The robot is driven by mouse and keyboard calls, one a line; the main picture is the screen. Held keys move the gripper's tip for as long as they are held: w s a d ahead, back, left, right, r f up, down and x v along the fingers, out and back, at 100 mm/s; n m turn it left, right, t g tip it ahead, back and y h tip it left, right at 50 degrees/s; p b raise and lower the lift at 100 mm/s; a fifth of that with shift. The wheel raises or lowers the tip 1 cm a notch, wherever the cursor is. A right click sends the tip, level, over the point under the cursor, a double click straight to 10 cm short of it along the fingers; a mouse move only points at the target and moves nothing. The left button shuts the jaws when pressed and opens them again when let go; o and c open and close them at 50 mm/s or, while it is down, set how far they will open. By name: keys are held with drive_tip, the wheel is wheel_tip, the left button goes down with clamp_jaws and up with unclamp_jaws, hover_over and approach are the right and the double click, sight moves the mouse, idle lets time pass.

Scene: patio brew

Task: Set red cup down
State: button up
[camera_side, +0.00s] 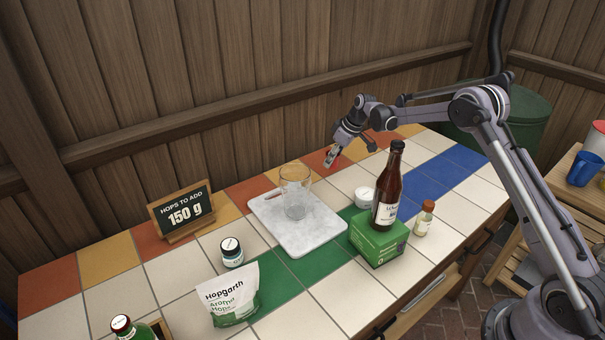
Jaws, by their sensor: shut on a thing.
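My gripper (331,157) is near the back of the tiled table, beyond the clear glass vessel and to its right. It is shut on a small red thing, which I take to be the red cup (333,153). The fingers hide much of the cup. It is at or just above the tiles there; I cannot tell whether it touches them.
A clear glass (295,190) stands on a pale board (305,234). A brown bottle (387,190) stands on a green box (378,240), with a white jar (364,197) and small bottle (423,218) beside it. The blue tiles (440,176) at right are clear.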

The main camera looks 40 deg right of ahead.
sight(331, 168)
drive_tip(key=shift+w+a+f, duration=0.15)
drive_tip(key=shift+a+f, duration=0.05)
drive_tip(key=shift+f, duration=1.95)
drive_tip(key=shift+f, duration=0.15)
drive_tip(key=o, duration=0.8)
drive_tip(key=shift+o, duration=0.2)
drive_tip(key=v, duration=1.2)
drive_tip(key=shift+r, duration=0.2)
